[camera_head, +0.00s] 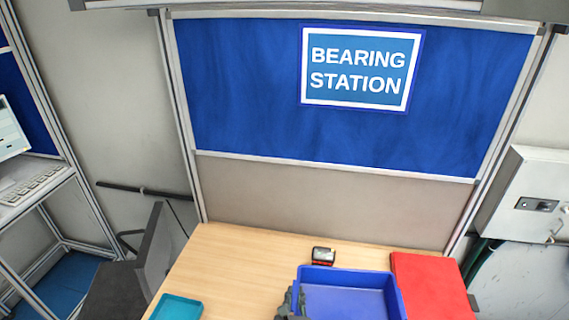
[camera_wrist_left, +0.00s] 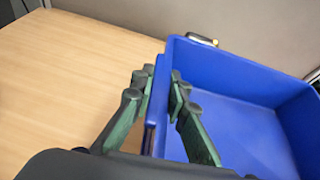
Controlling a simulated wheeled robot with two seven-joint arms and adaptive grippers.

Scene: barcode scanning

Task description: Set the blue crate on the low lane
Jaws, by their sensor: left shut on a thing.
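The blue crate (camera_head: 345,296) is at the front of the wooden table in the head view, cut off by the bottom edge. It looks empty. My left gripper (camera_head: 291,302) is at the crate's left wall. In the left wrist view my left gripper (camera_wrist_left: 162,88) is shut on that wall of the blue crate (camera_wrist_left: 240,125), one finger outside and one inside. Whether the crate touches the table cannot be told. My right gripper is not in view. No low lane can be made out.
A small black and red device (camera_head: 323,256) lies behind the crate on the table (camera_head: 235,270). A red flat thing (camera_head: 430,285) is right of the crate. A teal tray (camera_head: 177,307) is at the front left. Bare wood lies between tray and crate.

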